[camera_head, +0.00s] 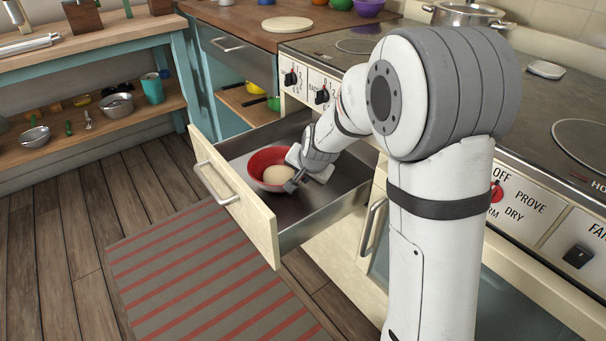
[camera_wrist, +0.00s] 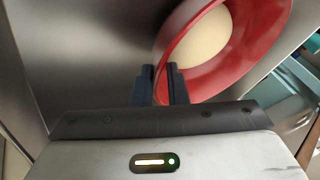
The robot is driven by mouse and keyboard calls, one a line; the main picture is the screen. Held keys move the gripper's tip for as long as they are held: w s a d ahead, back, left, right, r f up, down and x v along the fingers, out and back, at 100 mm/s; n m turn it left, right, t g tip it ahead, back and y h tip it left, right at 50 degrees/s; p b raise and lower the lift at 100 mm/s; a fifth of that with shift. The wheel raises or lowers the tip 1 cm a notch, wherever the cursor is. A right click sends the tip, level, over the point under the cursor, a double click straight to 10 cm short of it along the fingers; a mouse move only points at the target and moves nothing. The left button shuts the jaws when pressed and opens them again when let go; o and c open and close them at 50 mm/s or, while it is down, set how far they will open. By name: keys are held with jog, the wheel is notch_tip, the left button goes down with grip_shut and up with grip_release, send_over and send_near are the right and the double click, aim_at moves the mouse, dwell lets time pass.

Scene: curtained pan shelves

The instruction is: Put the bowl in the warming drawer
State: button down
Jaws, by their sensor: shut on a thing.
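A red bowl (camera_head: 262,160) with a pale round thing (camera_head: 278,175) in it is inside the open drawer (camera_head: 222,178) below the stove. My gripper (camera_head: 294,180) reaches down into the drawer at the bowl's right side. In the wrist view the dark fingers (camera_wrist: 160,85) are shut on the rim of the bowl (camera_wrist: 188,58), and the pale round thing (camera_wrist: 203,38) shows inside it. The metal drawer floor (camera_wrist: 90,60) lies behind. I cannot tell whether the bowl's underside touches the floor.
The drawer's front panel with its handle (camera_head: 214,183) stands out over the wooden floor and striped rug (camera_head: 200,270). The stove top (camera_head: 330,48) is above. A shelf with pans (camera_head: 115,105) stands at left. Bare drawer floor (camera_head: 325,195) shows right of the bowl.

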jog(key=shift+f+b, duration=0.3)
jog(key=shift+f, duration=0.1)
dwell(0.4)
jog(key=c, duration=1.3)
grip_release()
jog(key=shift+c, duration=0.2)
jog(key=p+v, duration=0.2)
jog(key=v, duration=0.6)
jog(key=shift+w+f, duration=0.1)
jog(key=shift+c, duration=0.3)
grip_shut()
jog(key=shift+p, duration=0.3)
